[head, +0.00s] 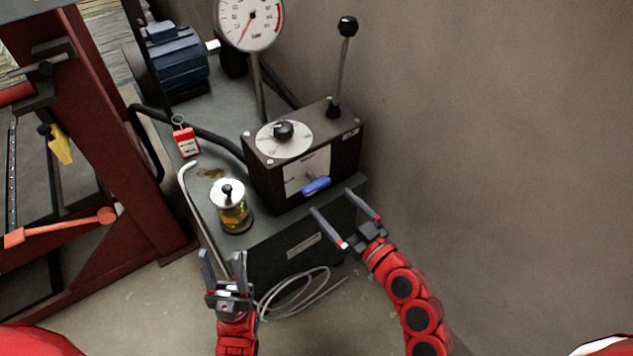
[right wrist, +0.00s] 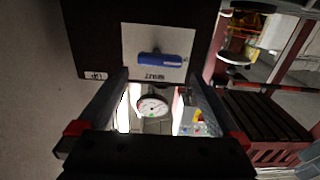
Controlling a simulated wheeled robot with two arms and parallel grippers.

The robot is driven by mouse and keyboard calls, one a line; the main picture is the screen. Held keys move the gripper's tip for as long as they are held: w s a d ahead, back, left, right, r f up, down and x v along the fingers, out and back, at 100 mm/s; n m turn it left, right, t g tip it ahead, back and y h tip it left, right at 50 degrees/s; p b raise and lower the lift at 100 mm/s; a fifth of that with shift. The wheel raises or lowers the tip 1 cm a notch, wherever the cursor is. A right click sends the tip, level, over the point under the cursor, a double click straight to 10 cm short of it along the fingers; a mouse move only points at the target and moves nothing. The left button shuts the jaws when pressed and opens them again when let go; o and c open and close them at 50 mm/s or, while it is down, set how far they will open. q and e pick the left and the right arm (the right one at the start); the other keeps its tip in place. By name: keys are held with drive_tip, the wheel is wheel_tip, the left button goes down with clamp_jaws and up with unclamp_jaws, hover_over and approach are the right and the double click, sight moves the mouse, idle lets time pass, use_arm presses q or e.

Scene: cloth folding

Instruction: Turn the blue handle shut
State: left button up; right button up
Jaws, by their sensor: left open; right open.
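The blue handle (head: 316,186) is on the white front plate of a dark control box (head: 265,185). In the head view it lies nearly level, its right end slightly higher. In the right wrist view the blue handle (right wrist: 160,60) shows ahead of the fingers, near the top middle. My right gripper (head: 346,216) is open and empty, a little in front of and right of the handle, apart from it. Its fingers also show in the right wrist view (right wrist: 158,98). My left gripper (head: 222,258) is open and empty, lower left, below the glass jar.
A glass jar with yellow liquid (head: 233,208) and a bent pipe (head: 190,190) stand left of the box. A black-knobbed lever (head: 342,70) and a gauge (head: 249,20) rise above. A wall (head: 500,150) is at right; a cable (head: 300,295) lies on the floor.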

sight(319, 189)
drive_tip(key=x, duration=0.7)
drive_tip(key=shift+w+a+p, duration=0.25)
drive_tip(key=shift+p, duration=0.1)
drive_tip(key=c, duration=1.1)
drive_tip(key=shift+o, duration=0.2)
